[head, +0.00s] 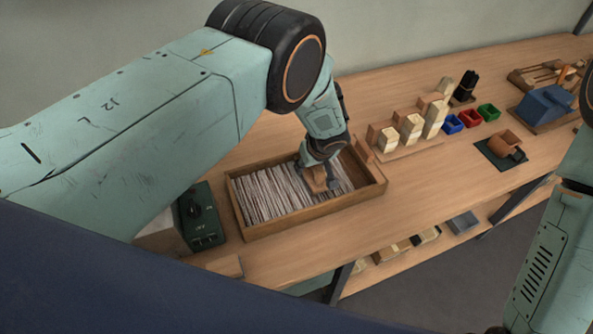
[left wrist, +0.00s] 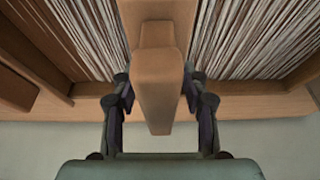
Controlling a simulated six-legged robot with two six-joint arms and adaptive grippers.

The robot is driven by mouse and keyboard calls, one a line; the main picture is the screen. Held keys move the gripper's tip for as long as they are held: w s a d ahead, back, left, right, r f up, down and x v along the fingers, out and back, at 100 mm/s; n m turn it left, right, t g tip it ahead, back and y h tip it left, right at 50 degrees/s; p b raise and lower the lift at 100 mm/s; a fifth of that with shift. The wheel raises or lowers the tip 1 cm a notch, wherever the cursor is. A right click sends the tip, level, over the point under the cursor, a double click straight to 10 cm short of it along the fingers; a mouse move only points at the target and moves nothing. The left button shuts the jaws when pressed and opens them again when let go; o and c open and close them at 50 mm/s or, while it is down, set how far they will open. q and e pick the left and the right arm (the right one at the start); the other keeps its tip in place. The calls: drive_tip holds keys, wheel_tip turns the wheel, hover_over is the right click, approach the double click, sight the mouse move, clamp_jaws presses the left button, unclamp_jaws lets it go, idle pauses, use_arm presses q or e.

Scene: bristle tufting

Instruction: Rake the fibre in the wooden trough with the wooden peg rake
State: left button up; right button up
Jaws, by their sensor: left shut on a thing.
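The wooden trough (head: 312,213) stands on the bench in the head view and is filled with pale fibre strands (head: 265,194). My left gripper (head: 318,184) is over the right half of the trough, shut on the wooden peg rake (head: 317,177). In the left wrist view the rake (left wrist: 157,80) sits between the two fingers (left wrist: 158,105), with fibre (left wrist: 255,38) on both sides. The rake's pegs are hidden, so I cannot tell whether they touch the fibre. My right arm shows at the right edge of the head view; its gripper is out of view.
A dark green box with a knob (head: 202,215) stands left of the trough. Wooden blocks (head: 410,128) stand in a rack to its right, with small coloured bins (head: 470,118) beyond. A brown block on a dark mat (head: 503,146) lies further right. Bare bench lies in front of the rack.

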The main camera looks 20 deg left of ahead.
use_arm(q)
drive_tip(key=w+d+b, duration=0.1)
drive_tip(key=d+b, duration=0.1)
drive_tip(key=w+d+b, duration=0.3)
drive_tip(key=b, duration=0.1)
drive_tip(key=shift+w+d+f+b, duration=0.2)
drive_tip(key=shift+d+f+b, duration=0.1)
drive_tip(key=shift+d, duration=0.1)
drive_tip(key=shift+w+d+r, duration=0.1)
drive_tip(key=shift+w+d, duration=0.05)
drive_tip(key=shift+d, duration=0.2)
drive_tip(key=shift+w+d+r, duration=0.1)
drive_tip(key=shift+w+d, duration=0.2)
drive_tip(key=shift+d, duration=0.05)
drive_tip(key=shift+w+d, duration=0.5)
drive_tip(key=shift+d, duration=0.1)
drive_tip(key=shift+r, duration=0.15)
